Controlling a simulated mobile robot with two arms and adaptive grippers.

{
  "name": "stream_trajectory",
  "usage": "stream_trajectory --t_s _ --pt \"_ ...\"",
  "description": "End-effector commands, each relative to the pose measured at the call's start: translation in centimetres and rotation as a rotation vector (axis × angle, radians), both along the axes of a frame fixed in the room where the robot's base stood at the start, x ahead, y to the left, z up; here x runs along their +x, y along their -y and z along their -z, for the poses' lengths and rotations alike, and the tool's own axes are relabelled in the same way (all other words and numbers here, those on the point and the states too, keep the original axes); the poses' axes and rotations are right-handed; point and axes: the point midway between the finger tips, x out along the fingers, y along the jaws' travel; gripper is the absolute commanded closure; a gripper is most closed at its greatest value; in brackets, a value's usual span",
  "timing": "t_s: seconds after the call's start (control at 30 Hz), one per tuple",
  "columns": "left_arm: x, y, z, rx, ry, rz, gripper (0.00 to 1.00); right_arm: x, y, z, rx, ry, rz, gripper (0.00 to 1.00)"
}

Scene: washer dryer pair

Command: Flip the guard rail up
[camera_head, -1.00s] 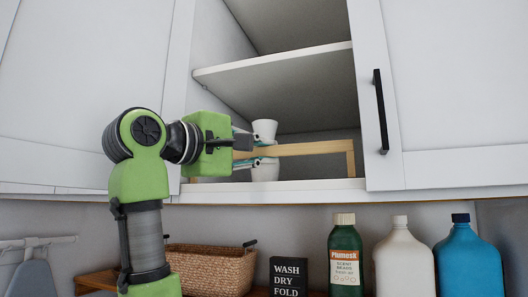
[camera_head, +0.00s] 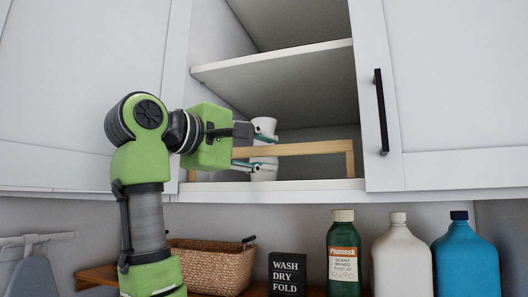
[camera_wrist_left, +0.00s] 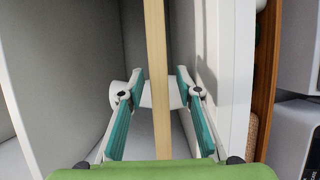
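The guard rail is a light wooden bar (camera_head: 310,148) with short end posts, across the front of the open cabinet's lower shelf. It stands upright above the shelf floor. My left gripper (camera_head: 264,151) reaches in from the left, with one finger above the bar and one below. In the left wrist view, the bar (camera_wrist_left: 157,60) runs between the two teal-lined fingers (camera_wrist_left: 160,118), with a gap on each side. The gripper is open. It hides the bar's left part in the head view. My right gripper is not in view.
A white cup-like item (camera_head: 264,125) stands behind the bar, partly hidden by the fingers. The cabinet's right door (camera_head: 440,90) has a black handle. Below are a wicker basket (camera_head: 213,266), a black sign (camera_head: 287,274) and several bottles, including a green one (camera_head: 343,255).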

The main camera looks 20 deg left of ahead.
Motion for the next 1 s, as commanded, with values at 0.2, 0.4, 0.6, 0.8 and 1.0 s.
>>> stream_trajectory --t_s 0.2,0.4,0.6,0.8,1.0 --pt "-0.5 -0.2 -0.1 0.000 0.003 -0.001 0.68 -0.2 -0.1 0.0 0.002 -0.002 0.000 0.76" --pt "-3.5 -1.7 -0.2 -0.001 0.006 -0.002 0.68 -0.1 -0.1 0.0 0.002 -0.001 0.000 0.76" --pt "-7.5 -3.5 -0.3 -0.001 0.005 -0.002 0.68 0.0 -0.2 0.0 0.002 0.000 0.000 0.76" --pt "-10.0 -4.7 -0.2 -0.001 0.002 -0.004 0.68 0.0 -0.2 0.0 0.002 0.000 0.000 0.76" --pt "-10.9 -5.0 -0.2 0.000 0.000 -0.001 0.68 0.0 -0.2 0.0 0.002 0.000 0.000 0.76"
